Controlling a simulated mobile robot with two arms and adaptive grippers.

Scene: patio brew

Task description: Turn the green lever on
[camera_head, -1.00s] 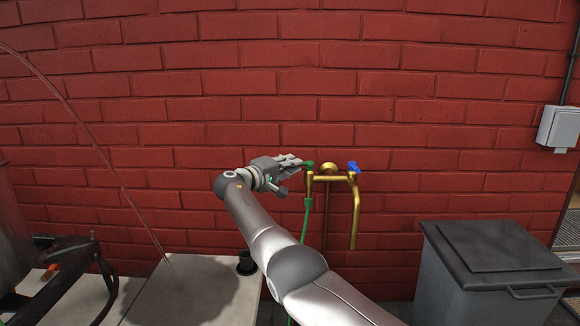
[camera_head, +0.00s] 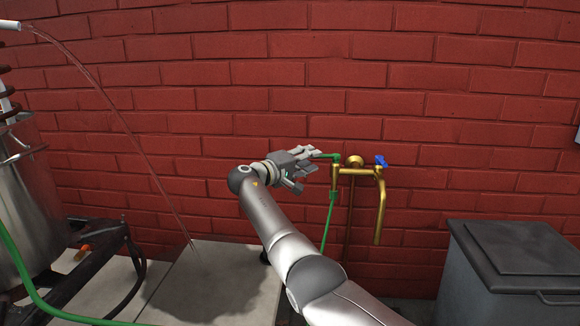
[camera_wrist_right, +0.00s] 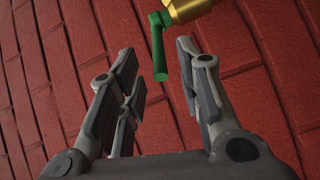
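The green lever (camera_head: 326,156) sits on the left side of a brass tap (camera_head: 357,171) on the brick wall and points left toward my right gripper (camera_head: 315,161). In the right wrist view the green lever (camera_wrist_right: 158,50) hangs from a brass end at the top. There my right gripper (camera_wrist_right: 157,78) is open, with its fingers spread to either side of the lever's free end. No finger clearly touches the lever. The grip space is otherwise empty. My left gripper is out of view.
A blue lever (camera_head: 381,161) sits on the tap's right, above a bent spout (camera_head: 381,215). A green hose (camera_head: 328,222) hangs below the left outlet. A grey bin (camera_head: 510,268) stands at the right. A steel pot (camera_head: 30,205) and a pale worktop (camera_head: 222,262) are at the left.

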